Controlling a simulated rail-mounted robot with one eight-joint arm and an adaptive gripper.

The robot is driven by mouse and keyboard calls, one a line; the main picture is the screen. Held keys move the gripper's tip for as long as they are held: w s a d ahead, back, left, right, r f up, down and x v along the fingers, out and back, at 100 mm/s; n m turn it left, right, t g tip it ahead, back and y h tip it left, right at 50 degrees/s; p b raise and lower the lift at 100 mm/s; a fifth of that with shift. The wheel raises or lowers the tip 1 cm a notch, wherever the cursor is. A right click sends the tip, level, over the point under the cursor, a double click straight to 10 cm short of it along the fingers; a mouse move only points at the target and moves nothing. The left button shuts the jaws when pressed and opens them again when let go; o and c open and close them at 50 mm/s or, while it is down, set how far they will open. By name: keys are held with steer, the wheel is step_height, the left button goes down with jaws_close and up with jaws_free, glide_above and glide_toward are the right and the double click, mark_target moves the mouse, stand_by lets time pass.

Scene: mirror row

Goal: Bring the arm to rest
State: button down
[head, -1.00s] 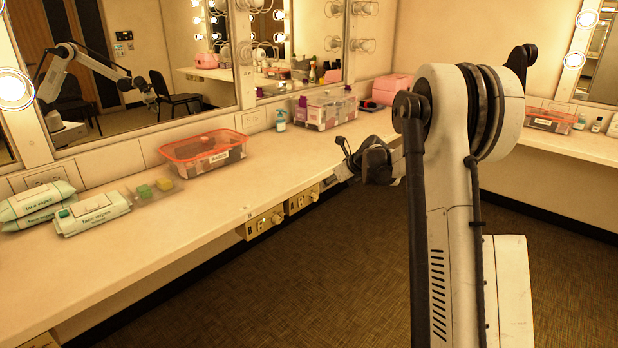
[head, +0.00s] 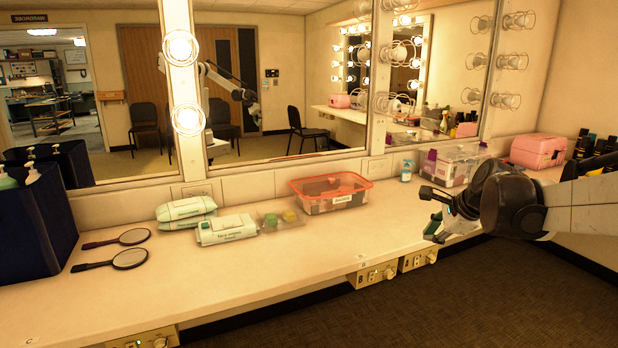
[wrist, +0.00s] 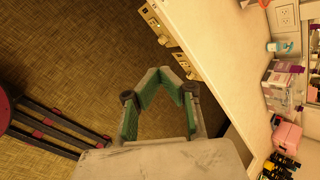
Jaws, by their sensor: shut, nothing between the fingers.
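My arm comes in from the right edge of the head view, and my gripper (head: 432,213) points left at the end of it. The gripper appears over or just off the counter's (head: 300,265) front edge, near the clear bin; its exact height is hard to tell. In the wrist view my gripper (wrist: 160,74) shows its green-padded fingers, shut with nothing between them. Carpet and the counter edge lie beyond them.
On the counter are two hand mirrors (head: 130,258), wipes packs (head: 227,229), an orange-rimmed bin (head: 330,192), a clear bin (head: 452,165), a soap bottle (head: 406,171) and a pink case (head: 538,151). A dark box (head: 40,220) stands at left. Outlet boxes (head: 374,273) hang under the front edge. Carpet (head: 470,300) is open.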

steer(key=s+a+r+n+h+p, duration=0.15)
steer(key=s+a+n, duration=0.25)
steer(key=s, duration=0.4)
steer(key=s+a+r+n+p, duration=0.1)
steer(key=s+a+r+n, duration=0.2)
steer(key=s+n, duration=0.35)
steer(key=s+a+f+n+p, duration=0.2)
steer(key=s+n, duration=0.6)
steer(key=s, duration=0.8)
steer(key=shift+s+a+f+n+h, duration=0.35)
steer(key=shift+a+f+h, duration=0.15)
steer(key=shift+f, duration=0.1)
